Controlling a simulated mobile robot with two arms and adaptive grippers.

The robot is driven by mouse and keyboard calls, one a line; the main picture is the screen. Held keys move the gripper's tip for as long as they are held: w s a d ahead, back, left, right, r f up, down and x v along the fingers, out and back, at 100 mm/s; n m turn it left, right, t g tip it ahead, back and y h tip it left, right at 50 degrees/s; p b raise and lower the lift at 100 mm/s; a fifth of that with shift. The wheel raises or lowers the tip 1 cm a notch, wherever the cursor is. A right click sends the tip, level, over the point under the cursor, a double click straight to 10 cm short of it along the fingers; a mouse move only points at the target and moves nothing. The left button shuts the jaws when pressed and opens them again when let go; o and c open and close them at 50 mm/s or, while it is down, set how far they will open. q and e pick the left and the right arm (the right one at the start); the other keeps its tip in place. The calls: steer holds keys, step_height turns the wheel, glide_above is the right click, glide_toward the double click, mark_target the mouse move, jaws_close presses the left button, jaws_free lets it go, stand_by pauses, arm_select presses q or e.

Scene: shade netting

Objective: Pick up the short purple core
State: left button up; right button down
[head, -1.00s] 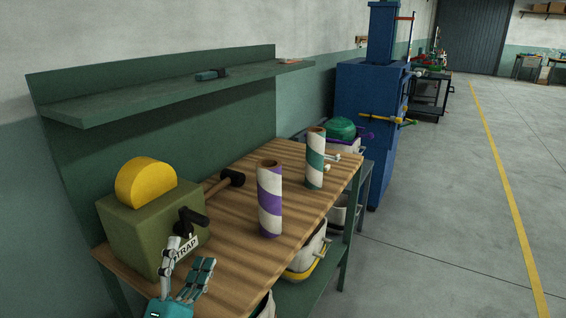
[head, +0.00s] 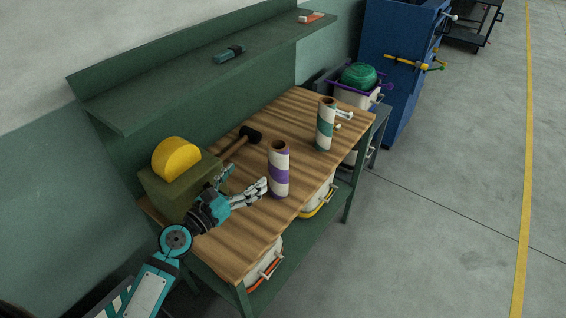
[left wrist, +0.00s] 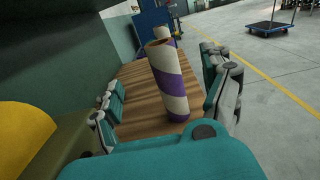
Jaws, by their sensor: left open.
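The purple and white striped core (head: 278,172) stands upright on the wooden bench (head: 232,250), open at its top. It also shows in the left wrist view (left wrist: 168,82), ahead of and between the spread fingers. My left gripper (head: 244,183) is open and empty, just left of the purple core, with its fingers pointing towards it. In the left wrist view the left gripper (left wrist: 160,100) has one finger on each side of the core's line, apart from it. A green and white striped core (head: 325,126) stands upright farther back. My right gripper is not in view.
A green box with a yellow half disc (head: 176,158) stands left of my left gripper. A black-headed mallet (head: 250,135) lies behind the purple core. A green shelf (head: 180,82) overhangs the bench's back. White bins sit below the bench; the floor to the right is clear.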

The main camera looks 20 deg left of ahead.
mark_target(272, 152)
arm_select(q)
steer(key=x, duration=1.4)
steer(key=shift+w+d, duration=0.1)
steer(key=shift+w, duration=0.3)
steer(key=shift+s+r, duration=0.1)
steer(key=shift+s, duration=0.05)
steer(key=shift+c, duration=0.9)
jaws_close()
